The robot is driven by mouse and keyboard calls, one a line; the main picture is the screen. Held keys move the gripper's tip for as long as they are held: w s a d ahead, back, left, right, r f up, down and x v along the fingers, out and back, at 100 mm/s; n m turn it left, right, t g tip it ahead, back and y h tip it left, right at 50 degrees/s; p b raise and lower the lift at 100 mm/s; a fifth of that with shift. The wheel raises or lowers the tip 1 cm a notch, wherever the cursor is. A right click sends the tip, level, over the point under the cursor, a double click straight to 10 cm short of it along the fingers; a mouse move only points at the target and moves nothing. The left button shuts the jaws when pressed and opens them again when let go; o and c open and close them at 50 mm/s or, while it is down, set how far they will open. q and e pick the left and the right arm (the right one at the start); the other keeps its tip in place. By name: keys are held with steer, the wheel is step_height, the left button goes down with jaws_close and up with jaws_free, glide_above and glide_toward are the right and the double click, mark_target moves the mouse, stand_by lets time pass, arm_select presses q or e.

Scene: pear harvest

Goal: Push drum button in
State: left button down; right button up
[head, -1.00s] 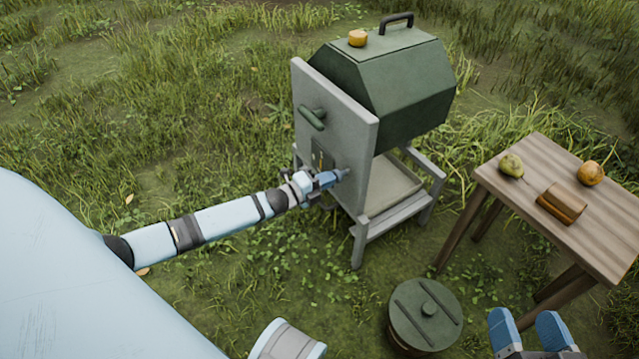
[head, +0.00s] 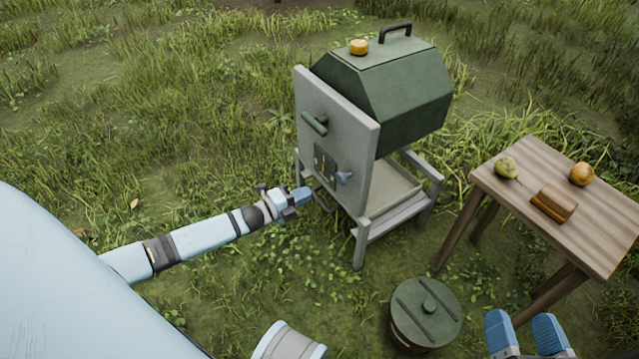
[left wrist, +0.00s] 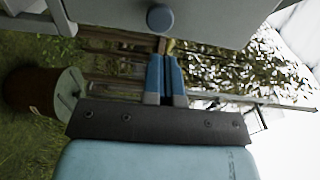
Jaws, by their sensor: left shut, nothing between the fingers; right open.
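The green drum (head: 400,85) stands on a grey frame with an upright grey front panel (head: 352,120). A small blue-grey button (head: 344,178) is low on that panel, beside a dark plate, and seems to stand out from it. It also shows as a round blue disc (left wrist: 160,18) at the top of the left wrist view. My left gripper (head: 303,196) is shut and empty, in front of the panel and apart from the button. In the left wrist view its fingertips (left wrist: 166,62) are together, below the button in the picture. My right gripper (head: 525,325) is open and empty.
A green handle (head: 315,123) juts from the panel above the button. A wooden table (head: 600,225) with fruit and a brown block (head: 555,202) stands right. A lidded barrel (head: 425,305) stands in front of the frame. Grass left of the panel is clear.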

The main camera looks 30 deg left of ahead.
arm_select(q)
steer(key=shift+p+v, duration=0.5)
steer(key=shift+v, duration=1.8)
arm_select(e)
steer(key=shift+d+r+t, duration=0.1)
steer(key=shift+r+t, duration=0.4)
steer(key=shift+r, duration=0.7)
